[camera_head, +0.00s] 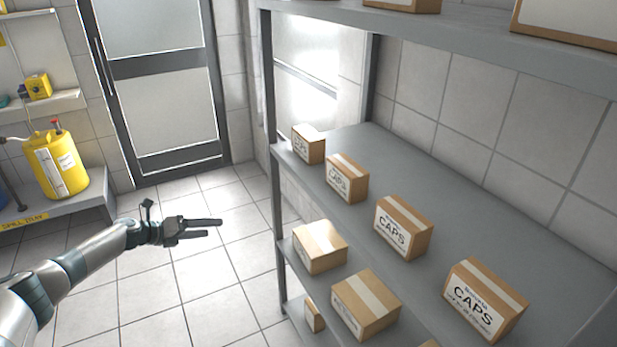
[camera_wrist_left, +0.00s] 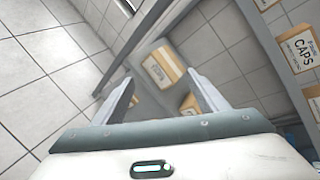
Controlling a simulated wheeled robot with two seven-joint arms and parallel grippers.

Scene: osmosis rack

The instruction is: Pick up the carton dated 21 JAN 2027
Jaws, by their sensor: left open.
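Several brown cartons with white CAPS labels stand in a row on the rack's middle shelf: a far one (camera_head: 308,144), a second (camera_head: 347,178), a third (camera_head: 404,228) and a near one (camera_head: 484,300). Two more cartons (camera_head: 320,247) (camera_head: 366,303) sit on the shelf below. The dates are too small to read, so I cannot tell which is 21 JAN 2027. My left gripper (camera_head: 205,228) is open and empty, left of the rack. In the left wrist view, a labelled carton (camera_wrist_left: 163,66) shows beyond and between the fingers, apart from them. My right gripper is out of view.
The grey middle shelf (camera_head: 470,180) has bare room behind the cartons. A rack post (camera_head: 270,90) stands at the left front corner. Another shelf (camera_head: 470,45) with cartons hangs above. A yellow canister (camera_head: 57,165) stands on a bench at left. The tiled floor between is clear.

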